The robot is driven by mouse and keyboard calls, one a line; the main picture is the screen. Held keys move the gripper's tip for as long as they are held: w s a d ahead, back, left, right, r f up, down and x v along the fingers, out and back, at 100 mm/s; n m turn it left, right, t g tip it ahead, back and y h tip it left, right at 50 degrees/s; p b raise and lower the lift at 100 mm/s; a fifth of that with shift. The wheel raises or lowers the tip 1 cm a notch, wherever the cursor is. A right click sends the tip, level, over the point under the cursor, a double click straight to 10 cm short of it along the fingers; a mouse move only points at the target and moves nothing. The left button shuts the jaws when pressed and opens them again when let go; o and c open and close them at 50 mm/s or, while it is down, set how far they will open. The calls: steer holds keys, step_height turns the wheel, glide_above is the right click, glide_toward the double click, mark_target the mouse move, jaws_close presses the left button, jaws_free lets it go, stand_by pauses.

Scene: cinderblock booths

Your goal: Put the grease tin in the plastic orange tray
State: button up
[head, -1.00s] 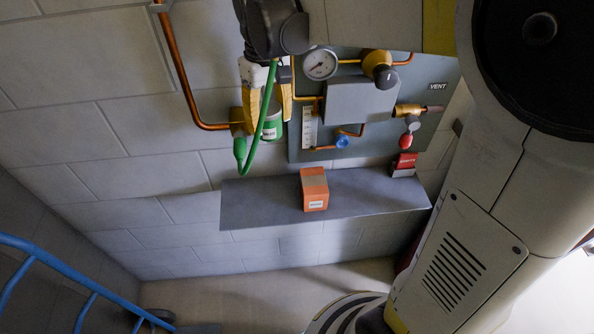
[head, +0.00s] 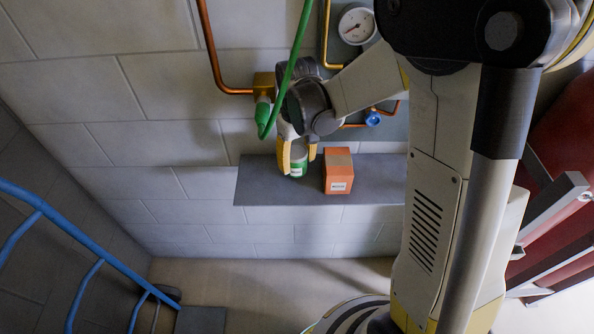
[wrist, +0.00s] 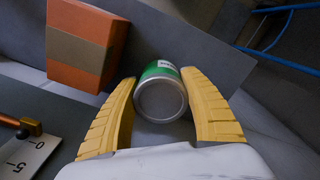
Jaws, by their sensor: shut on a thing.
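The grease tin (head: 298,168) is a small green and grey can with a white label. My gripper (head: 299,154) has its yellow fingers shut on it, just left of an orange box on the grey shelf. In the wrist view the tin (wrist: 161,98) sits between the two fingers, its round grey end facing the camera. I cannot tell whether the tin touches the shelf. No plastic orange tray shows in either view.
The orange box (head: 338,172) with a brown band stands on the grey shelf (head: 262,185), close to the tin. Copper pipe (head: 212,50), a green hose (head: 292,60) and a gauge (head: 357,25) are on the wall. A blue rail (head: 85,240) is at left.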

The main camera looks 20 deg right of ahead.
mark_target(297, 169)
steer(key=shift+f+b, duration=0.55)
steer(key=shift+f, duration=1.25)
steer(key=shift+f, duration=0.2)
steer(key=o, duration=1.3)
steer(key=shift+r, duration=0.15)
